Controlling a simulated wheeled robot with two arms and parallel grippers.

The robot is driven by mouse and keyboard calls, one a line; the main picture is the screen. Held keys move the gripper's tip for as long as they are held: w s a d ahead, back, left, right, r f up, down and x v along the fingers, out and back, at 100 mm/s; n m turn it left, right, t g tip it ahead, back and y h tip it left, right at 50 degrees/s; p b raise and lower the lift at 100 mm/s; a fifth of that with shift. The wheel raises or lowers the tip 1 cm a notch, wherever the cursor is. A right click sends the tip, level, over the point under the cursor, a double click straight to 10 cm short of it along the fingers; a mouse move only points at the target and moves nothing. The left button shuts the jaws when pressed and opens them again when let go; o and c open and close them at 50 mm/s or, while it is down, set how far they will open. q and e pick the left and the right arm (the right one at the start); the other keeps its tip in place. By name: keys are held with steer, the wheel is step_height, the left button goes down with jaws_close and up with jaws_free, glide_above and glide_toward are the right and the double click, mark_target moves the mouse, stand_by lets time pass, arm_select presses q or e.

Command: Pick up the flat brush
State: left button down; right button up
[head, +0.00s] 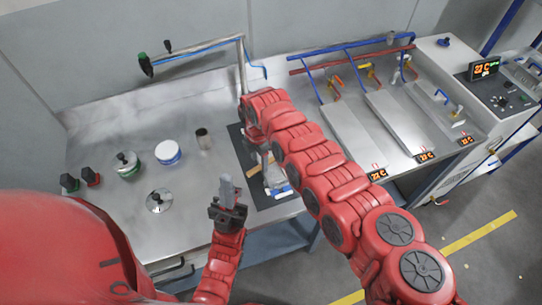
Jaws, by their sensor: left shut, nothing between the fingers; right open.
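My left gripper (228,192) is shut and empty, pointing up over the front part of the steel worktop. My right arm reaches in from the lower right and bends down over a dark mat (241,143). Its gripper (265,158) is open above the mat, partly hidden by my arm. A small tan piece (254,170), possibly the flat brush's handle, lies on the mat beside the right gripper. White and blue items (277,189) lie just below it in the picture. I cannot tell for certain which one is the flat brush.
On the worktop (110,205) stand a dark metal cup (204,138), a white-and-blue round container (168,152), a green-based round container (127,163) and a metal disc (159,200). A pipe stand (241,70) rises behind. Heated plates (348,137) lie to the right.

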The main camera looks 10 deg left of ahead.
steer(key=shift+f+b, duration=0.45)
steer(key=shift+f, duration=0.65)
steer(key=shift+c, duration=0.2)
jaws_close()
